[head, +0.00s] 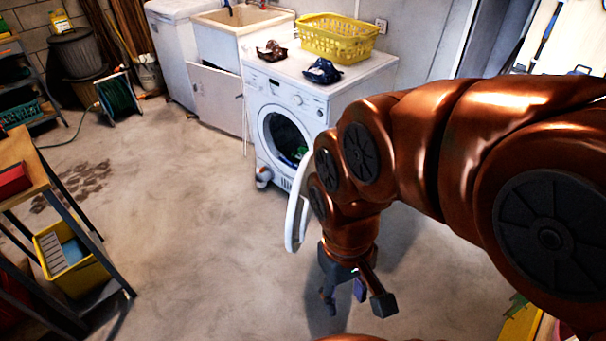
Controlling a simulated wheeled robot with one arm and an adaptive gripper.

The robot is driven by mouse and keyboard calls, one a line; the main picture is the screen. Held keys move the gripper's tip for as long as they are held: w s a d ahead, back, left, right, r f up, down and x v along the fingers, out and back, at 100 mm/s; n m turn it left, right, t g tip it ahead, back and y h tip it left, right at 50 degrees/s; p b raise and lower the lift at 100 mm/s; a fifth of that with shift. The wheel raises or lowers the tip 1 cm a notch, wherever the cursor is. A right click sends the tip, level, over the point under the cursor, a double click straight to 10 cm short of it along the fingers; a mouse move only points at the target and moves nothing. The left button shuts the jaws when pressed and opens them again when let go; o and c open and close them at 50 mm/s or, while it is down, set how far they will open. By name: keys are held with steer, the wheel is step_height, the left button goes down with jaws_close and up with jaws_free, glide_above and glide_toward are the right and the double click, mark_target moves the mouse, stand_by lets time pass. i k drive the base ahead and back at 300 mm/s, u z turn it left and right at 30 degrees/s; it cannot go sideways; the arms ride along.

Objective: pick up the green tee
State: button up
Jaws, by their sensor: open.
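A small patch of green cloth (300,153) shows inside the dark drum opening of the white washing machine (328,108). It may be the green tee, but most of it is hidden in the drum, so its shape cannot be told. The machine's round door (294,215) is swung open toward me, seen nearly edge-on beside my arm. My gripper (356,302) points down over the floor, in front of and below the machine, apart from it. Its fingers are spread and no cloth shows between them.
A yellow basket (339,36), a dark blue cloth (323,71) and a brown cloth (271,50) sit on the machine. A sink (238,22) stands behind left. A workbench (25,168) and yellow bucket (85,272) are at left. The middle floor is clear.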

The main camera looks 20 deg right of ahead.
mark_target(297, 155)
steer(key=u, duration=0.6)
steer(key=i, duration=3.95)
steer(key=z, duration=2.2)
